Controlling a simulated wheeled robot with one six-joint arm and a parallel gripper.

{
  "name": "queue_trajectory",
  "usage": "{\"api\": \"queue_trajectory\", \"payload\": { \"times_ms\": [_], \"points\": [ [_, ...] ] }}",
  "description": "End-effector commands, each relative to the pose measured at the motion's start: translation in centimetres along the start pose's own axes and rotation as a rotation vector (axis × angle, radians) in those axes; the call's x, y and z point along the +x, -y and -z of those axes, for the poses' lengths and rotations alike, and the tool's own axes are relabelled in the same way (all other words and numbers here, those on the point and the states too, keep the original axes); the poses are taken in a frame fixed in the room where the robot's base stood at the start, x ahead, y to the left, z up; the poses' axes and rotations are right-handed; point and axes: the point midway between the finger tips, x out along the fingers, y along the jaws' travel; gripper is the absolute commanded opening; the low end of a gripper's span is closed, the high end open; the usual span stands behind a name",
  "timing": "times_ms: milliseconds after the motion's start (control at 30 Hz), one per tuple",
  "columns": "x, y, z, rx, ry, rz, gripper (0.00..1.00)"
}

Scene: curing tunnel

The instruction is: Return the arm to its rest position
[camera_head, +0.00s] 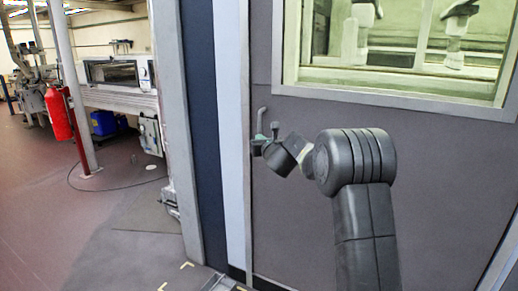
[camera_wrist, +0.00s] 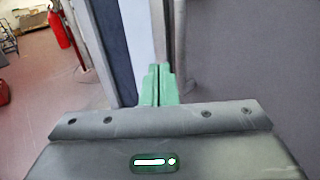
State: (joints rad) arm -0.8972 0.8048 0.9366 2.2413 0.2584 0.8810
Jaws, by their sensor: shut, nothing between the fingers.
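My arm reaches up from the bottom right in the head view and bends left in front of a grey door (camera_head: 300,235). My gripper (camera_head: 262,139) is at the end of the arm, close to the door's metal handle (camera_head: 262,115). I cannot tell whether it touches the handle. In the wrist view my gripper (camera_wrist: 158,70) shows as two green fingers, shut together and empty, pointing toward the door edge and frame.
The door has a lit window (camera_head: 400,50) in its upper part. A dark blue and white door frame (camera_head: 207,120) stands left of it. Further left are a grey post (camera_head: 68,60), a red extinguisher (camera_head: 57,115) and a machine (camera_head: 118,75). The reddish floor (camera_head: 50,215) between is largely clear.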

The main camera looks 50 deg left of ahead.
Motion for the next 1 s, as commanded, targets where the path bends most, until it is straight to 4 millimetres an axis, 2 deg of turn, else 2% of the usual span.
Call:
{"api": "queue_trajectory", "payload": {
  "times_ms": [200, 567, 767, 1000],
  "points": [
    [-0.9, -0.8, 0.1, 0.000, -0.001, 0.001, 0.00],
    [-0.8, -0.8, 0.0, 0.000, -0.001, 0.000, 0.00],
    [0.2, 0.1, -0.3, -0.001, -0.001, 0.001, 0.00],
    [2.6, 2.6, -0.5, -0.001, -0.002, 0.002, 0.00]
  ]
}}
